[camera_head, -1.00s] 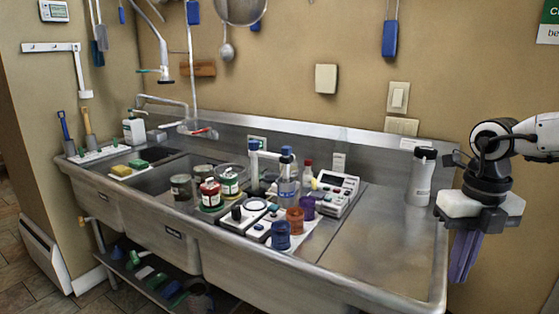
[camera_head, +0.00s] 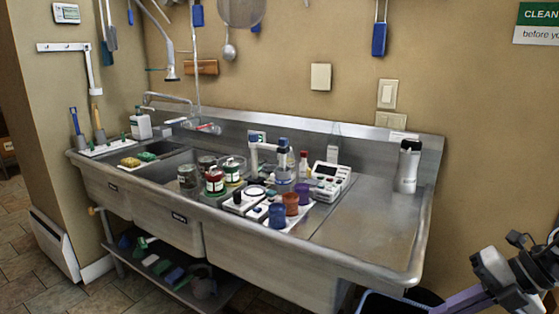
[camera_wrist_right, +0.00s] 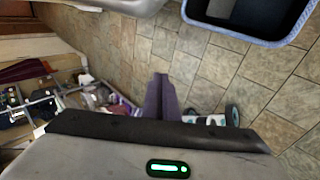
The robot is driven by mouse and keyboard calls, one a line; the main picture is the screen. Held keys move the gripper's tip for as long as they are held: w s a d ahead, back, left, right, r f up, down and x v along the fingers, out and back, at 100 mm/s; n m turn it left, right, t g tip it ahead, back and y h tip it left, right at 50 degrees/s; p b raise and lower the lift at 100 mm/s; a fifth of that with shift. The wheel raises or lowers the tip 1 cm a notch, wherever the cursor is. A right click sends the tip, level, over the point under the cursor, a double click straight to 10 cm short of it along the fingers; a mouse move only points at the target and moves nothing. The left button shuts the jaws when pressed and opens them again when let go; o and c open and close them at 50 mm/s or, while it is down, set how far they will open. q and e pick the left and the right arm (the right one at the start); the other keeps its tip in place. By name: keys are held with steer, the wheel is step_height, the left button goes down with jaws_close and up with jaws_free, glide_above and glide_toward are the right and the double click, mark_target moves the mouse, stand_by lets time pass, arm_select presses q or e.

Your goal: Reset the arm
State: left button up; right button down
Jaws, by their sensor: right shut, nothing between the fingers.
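My right gripper (camera_head: 438,309) is at the lower right of the head view, beyond the right end of the sink and lower than its rim. Its long purple fingers point left and are together with nothing between them. In the right wrist view the shut fingers (camera_wrist_right: 158,78) show above the tiled floor, with no object at their tips. My left gripper is in neither view.
A dark bin with a blue rim (camera_head: 368,300) stands below the sink's right end, close to my right fingers; it also shows in the wrist view (camera_wrist_right: 228,31). The steel sink (camera_head: 385,235) holds jars, cups and instruments. A white bottle (camera_head: 407,170) stands at its right.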

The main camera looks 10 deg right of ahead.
steer(key=s+a+f+m+t+h, duration=0.2)
steer(key=s+f+m+t, duration=0.2)
steer(key=f+m, duration=0.55)
steer(key=s+a+f+m+t+h, duration=0.2)
steer(key=s+f+m+t, duration=0.2)
steer(key=f+m, duration=0.55)
steer(key=s+a+f+m+g, duration=0.1)
steer(key=s+a+f+m, duration=0.3)
steer(key=a, duration=0.4)
steer(key=s+a+f+m+g, duration=0.2)
steer(key=s+a+f+m, duration=0.2)
steer(key=a, duration=0.5)
steer(key=shift+s+a+f+g+h, duration=0.2)
steer(key=shift+a+f+g+h, duration=0.1)
steer(key=shift+f, duration=0.55)
